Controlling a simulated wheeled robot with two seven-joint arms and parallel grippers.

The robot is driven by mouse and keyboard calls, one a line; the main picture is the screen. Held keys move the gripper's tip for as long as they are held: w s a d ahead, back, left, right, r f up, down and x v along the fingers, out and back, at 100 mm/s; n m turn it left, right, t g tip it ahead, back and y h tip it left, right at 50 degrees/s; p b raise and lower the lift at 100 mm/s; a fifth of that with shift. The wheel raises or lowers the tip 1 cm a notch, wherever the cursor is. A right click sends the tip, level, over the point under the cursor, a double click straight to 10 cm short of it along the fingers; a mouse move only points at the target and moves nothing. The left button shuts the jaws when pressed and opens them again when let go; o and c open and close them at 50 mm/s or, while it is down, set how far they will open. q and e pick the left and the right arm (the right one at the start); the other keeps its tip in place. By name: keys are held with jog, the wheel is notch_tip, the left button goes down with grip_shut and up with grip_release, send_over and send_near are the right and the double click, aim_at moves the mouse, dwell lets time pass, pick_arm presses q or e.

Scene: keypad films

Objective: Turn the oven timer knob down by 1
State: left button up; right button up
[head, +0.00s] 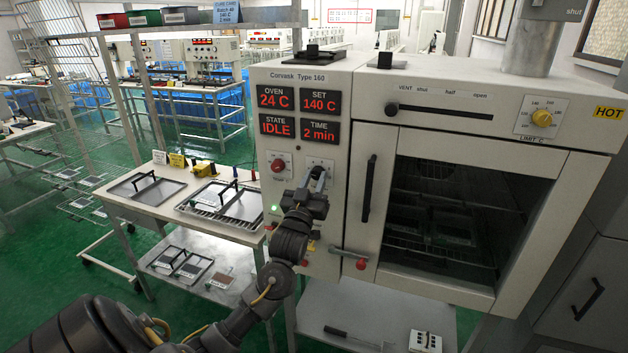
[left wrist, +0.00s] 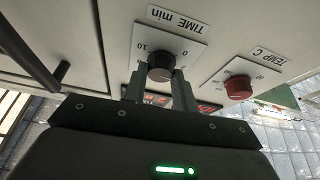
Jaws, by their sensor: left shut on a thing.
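The oven (head: 370,90) fills the right half of the head view. Its display reads OVEN 24 C, SET 140 C, STATE IDLE and TIME 2 min (head: 311,130). The black timer knob (left wrist: 161,67) sits on a white plate labelled TIME min in the left wrist view, which is upside down. My left gripper (head: 317,182) is at this knob, with its fingers on both sides, shut on it. In the head view the gripper largely hides the knob. The red TEMP C knob (head: 278,165) is just left of it; it also shows in the left wrist view (left wrist: 239,87). My right gripper is not in view.
The oven door has a dark vertical handle (head: 369,188) to the right of the gripper. A red-ended handle (head: 361,263) sticks out below. A table (head: 125,207) with trays stands to the left. A yellow LIMIT C knob (head: 542,118) is at the upper right.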

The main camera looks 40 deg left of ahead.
pick_arm(q)
jog(key=o, duration=1)
jog(key=shift+c, duration=0.2)
jog(key=shift+s+d+f, duration=0.1)
jog(key=shift+s+f, duration=0.1)
jog(key=shift+f, duration=0.05)
jog(key=b+v, duration=0.4)
jog(key=v, duration=0.6)
jog(key=shift+s, duration=0.1)
